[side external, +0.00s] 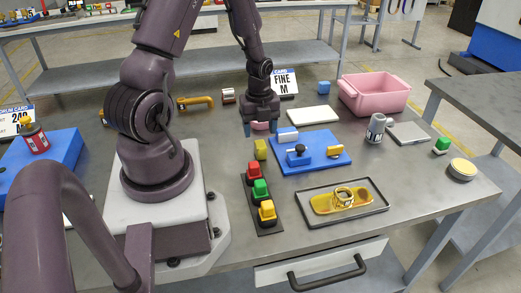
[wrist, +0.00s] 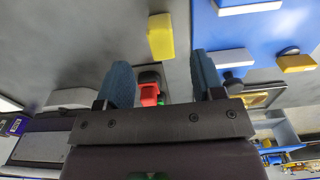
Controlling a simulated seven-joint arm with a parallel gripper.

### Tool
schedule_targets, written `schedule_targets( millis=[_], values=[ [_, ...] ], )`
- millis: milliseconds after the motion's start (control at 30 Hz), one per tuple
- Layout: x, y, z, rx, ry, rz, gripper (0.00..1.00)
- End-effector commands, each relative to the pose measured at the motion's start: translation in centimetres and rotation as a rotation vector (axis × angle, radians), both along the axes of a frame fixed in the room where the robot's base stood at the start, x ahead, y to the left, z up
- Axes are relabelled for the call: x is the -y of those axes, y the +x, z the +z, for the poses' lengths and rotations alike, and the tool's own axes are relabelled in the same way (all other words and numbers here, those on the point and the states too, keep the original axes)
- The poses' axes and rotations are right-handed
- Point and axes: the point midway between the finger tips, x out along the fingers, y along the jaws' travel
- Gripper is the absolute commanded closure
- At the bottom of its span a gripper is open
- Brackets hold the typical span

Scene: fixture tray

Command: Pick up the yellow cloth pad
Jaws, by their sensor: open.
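The yellow cloth pad (side external: 261,149) looks like a small yellow block-shaped piece on the grey table, left of the blue fixture plate (side external: 312,152). It also shows in the wrist view (wrist: 160,36), beyond the fingertips and between their lines. My gripper (side external: 261,129) points down above the table, just behind the pad in the side view. Its blue fingers (wrist: 160,64) are apart, with nothing held between them. The pad is apart from both fingers and fully visible.
A dark strip with red, green and yellow blocks (side external: 260,188) lies in front of the pad. A tray (side external: 376,209) holds a yellow part. A pink bin (side external: 375,94), white pad (side external: 313,114) and metal cylinder (side external: 376,128) stand right.

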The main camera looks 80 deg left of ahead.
Motion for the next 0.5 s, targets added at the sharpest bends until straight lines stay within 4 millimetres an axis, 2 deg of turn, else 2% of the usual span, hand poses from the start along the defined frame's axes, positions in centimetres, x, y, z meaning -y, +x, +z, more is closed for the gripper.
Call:
schedule_targets(
  millis=[167, 500],
  values=[
    [0.1, 0.0, -1.2, -0.001, 0.000, -0.002, 0.38],
    [0.4, 0.1, -5.6, -0.002, 0.000, 0.001, 0.38]
  ],
)
